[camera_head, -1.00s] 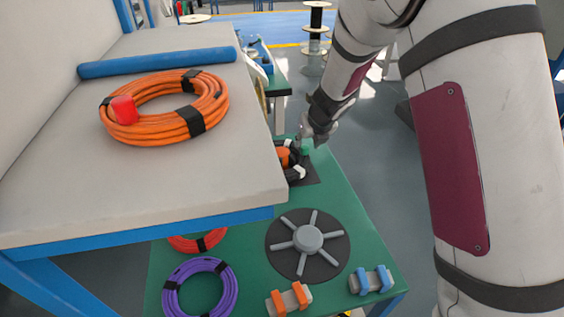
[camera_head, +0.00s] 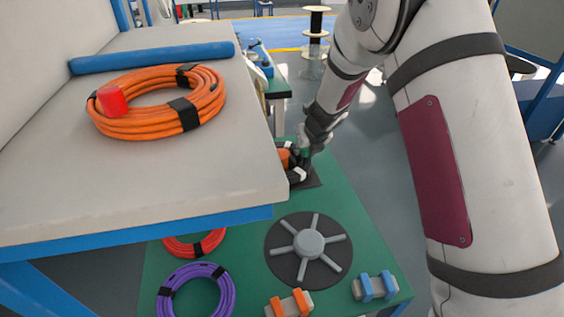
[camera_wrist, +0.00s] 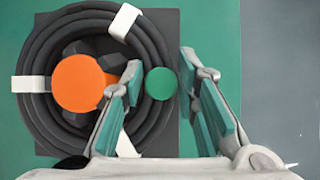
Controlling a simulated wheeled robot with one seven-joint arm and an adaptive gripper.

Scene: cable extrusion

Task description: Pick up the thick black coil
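The thick black coil (camera_wrist: 45,120) lies flat on a dark square pad (camera_wrist: 165,20), with white straps around it. An orange disc (camera_wrist: 85,83) sits in its centre. A green round piece (camera_wrist: 160,84) shows at the coil's right side, between my fingers. My gripper (camera_wrist: 160,66) is open, one finger over the ring's inner side and the other just past its outer right edge. Whether the fingertips are below the coil's top is unclear. In the head view the coil (camera_head: 297,174) is partly hidden by the upper shelf, with my gripper (camera_head: 306,148) at it.
The grey upper shelf (camera_head: 130,195) overhangs the left, holding an orange coil (camera_head: 150,128) and a blue tube (camera_head: 150,58). The green table (camera_head: 345,195) also carries a spoked wheel (camera_head: 309,243), a purple coil (camera_head: 228,300), a red coil (camera_head: 180,250) and small clamps (camera_head: 375,286).

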